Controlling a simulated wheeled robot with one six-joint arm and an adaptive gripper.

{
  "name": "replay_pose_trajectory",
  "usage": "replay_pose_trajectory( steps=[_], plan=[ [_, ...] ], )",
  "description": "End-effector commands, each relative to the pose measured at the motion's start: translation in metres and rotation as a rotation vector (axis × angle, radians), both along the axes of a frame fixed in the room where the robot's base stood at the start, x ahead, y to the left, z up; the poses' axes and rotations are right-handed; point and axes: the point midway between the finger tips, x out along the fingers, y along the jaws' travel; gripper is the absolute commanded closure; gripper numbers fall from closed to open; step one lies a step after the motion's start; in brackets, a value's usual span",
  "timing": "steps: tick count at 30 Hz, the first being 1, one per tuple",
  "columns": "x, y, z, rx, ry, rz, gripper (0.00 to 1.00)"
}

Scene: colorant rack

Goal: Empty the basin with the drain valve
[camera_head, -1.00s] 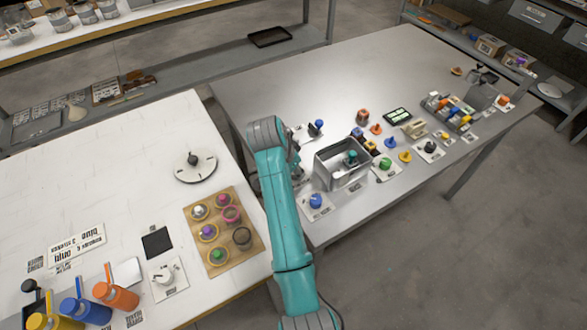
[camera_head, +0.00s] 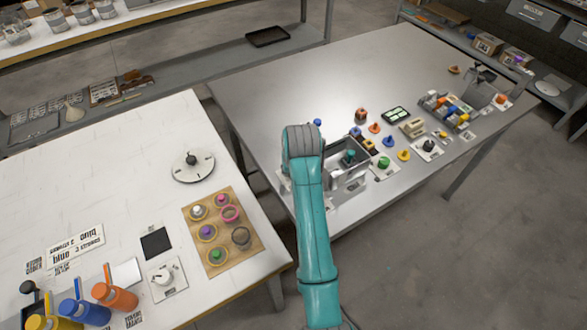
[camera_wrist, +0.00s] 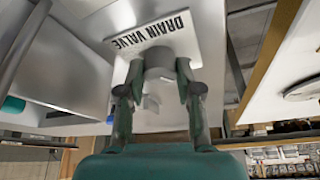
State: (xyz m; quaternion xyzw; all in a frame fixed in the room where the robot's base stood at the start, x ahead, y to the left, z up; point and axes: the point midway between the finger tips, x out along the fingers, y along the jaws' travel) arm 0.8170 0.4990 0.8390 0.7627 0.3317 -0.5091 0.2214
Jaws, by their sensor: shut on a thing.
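The metal basin (camera_wrist: 62,62) stands to the left of the valve in the wrist view. In the head view the basin (camera_head: 357,184) is partly hidden behind my arm, with a teal-topped thing at it. My gripper and the valve are hidden behind my arm there. The water level cannot be made out.
Green (camera_head: 384,162) and yellow (camera_head: 403,155) knobs stand right of the basin on the metal table (camera_head: 290,85). A blue knob top (camera_head: 318,122) shows just behind my arm. The white table (camera_head: 110,170) on the left holds a wooden tray (camera_head: 240,261) of small pots.

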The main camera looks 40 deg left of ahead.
Motion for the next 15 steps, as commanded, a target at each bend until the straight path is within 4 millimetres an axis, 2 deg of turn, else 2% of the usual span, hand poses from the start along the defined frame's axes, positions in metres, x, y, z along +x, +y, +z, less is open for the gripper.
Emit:
replay_pose_trajectory(
  steps=[6,15],
  plan=[
    [0.0005,-0.0011,-0.0005,-0.001,0.002,0.108,1.00],
    [0.0002,-0.0010,-0.0007,-0.002,0.002,0.174,1.00]
  ],
)
